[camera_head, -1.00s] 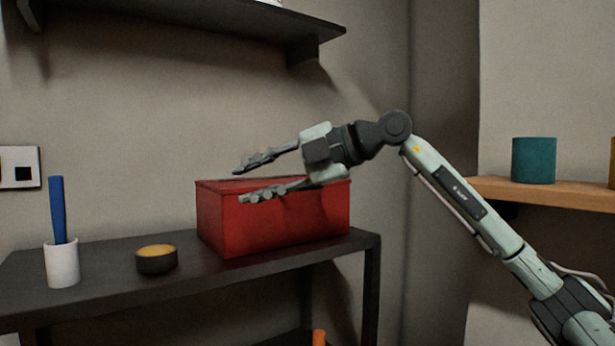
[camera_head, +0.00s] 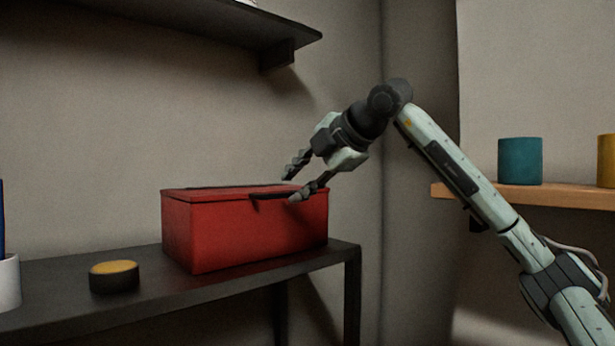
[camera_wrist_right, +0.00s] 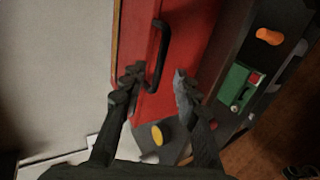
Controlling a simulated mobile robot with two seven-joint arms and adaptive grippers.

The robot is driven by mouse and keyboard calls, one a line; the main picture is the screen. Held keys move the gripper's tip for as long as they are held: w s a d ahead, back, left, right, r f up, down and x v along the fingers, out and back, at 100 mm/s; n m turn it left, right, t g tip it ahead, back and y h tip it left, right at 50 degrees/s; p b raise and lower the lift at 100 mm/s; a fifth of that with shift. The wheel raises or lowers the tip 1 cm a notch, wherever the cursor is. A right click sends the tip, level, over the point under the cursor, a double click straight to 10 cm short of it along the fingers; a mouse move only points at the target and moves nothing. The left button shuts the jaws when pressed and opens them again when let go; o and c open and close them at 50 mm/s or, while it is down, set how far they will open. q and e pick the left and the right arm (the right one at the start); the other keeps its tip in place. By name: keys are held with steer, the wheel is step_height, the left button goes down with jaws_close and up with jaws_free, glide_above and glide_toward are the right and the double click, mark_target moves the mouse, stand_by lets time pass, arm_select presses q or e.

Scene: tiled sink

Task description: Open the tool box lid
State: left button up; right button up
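The red tool box (camera_head: 235,238) sits on the dark shelf with its lid (camera_head: 215,190) down. A dark handle (camera_head: 268,195) runs along the top front edge of the box. In the right wrist view the black handle (camera_wrist_right: 163,52) stands out from the red surface. My right gripper (camera_head: 292,188) points down and left at the right part of the lid. Its fingers are apart and empty. In the right wrist view the gripper (camera_wrist_right: 156,84) has the near end of the handle between its fingertips; I cannot tell whether they touch it. My left gripper is not in view.
On the dark shelf (camera_head: 60,290), a black tin with a yellow top (camera_head: 114,275) stands left of the box and a white cup (camera_head: 8,284) at the left edge. A wall shelf (camera_head: 190,22) hangs above. A teal cup (camera_head: 520,160) stands on the wooden shelf at right.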

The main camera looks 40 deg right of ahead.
mark_target(284, 194)
steer(key=shift+x, duration=2.95)
jaws_close()
